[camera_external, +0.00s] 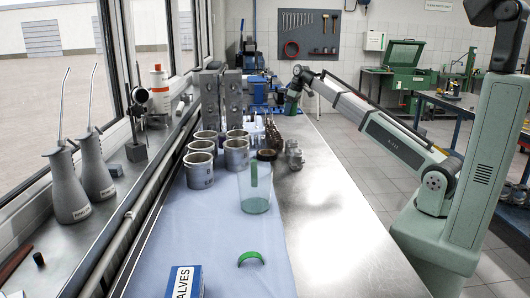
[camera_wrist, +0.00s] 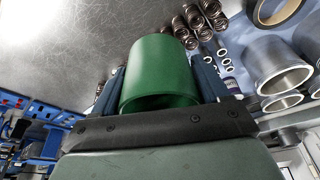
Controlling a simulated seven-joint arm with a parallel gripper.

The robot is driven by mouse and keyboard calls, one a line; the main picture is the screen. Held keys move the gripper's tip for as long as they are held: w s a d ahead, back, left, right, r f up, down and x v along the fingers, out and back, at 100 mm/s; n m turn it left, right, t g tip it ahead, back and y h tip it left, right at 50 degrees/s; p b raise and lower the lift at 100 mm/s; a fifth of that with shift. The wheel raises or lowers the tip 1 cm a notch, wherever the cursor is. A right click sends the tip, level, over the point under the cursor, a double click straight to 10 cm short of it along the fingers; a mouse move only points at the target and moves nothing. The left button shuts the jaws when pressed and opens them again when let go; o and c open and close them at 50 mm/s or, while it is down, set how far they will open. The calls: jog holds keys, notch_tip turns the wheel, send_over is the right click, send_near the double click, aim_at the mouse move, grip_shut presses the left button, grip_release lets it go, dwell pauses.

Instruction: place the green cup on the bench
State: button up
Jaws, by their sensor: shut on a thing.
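The green cup (camera_wrist: 160,68) is a plain green cylinder between the two fingers of my gripper (camera_wrist: 158,80) in the wrist view. The fingers are shut on its sides, and its open rim faces the palm. In the external view my gripper (camera_external: 291,103) is at the far part of the bench; the cup is too small there to make out clearly. The bench (camera_external: 335,218) has a bare metal strip on the right and a pale blue mat (camera_external: 215,235) on the left. I cannot tell whether the cup touches the bench.
Several metal cylinders (camera_external: 237,157), a dark ring (camera_external: 267,155) and springs (camera_external: 271,133) stand left of and nearer than my gripper. A clear tumbler (camera_external: 255,190), a green curved piece (camera_external: 251,257) and a box (camera_external: 184,281) are on the mat. The near right bench is clear.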

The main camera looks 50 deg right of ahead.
jog(key=s+d, duration=0.1)
jog(key=d, duration=0.3)
jog(key=shift+m, duration=0.3)
jog(key=shift+f, duration=7.5)
jog(key=shift+f, duration=0.15)
jog(key=o, duration=1.1)
jog(key=v, duration=1.2)
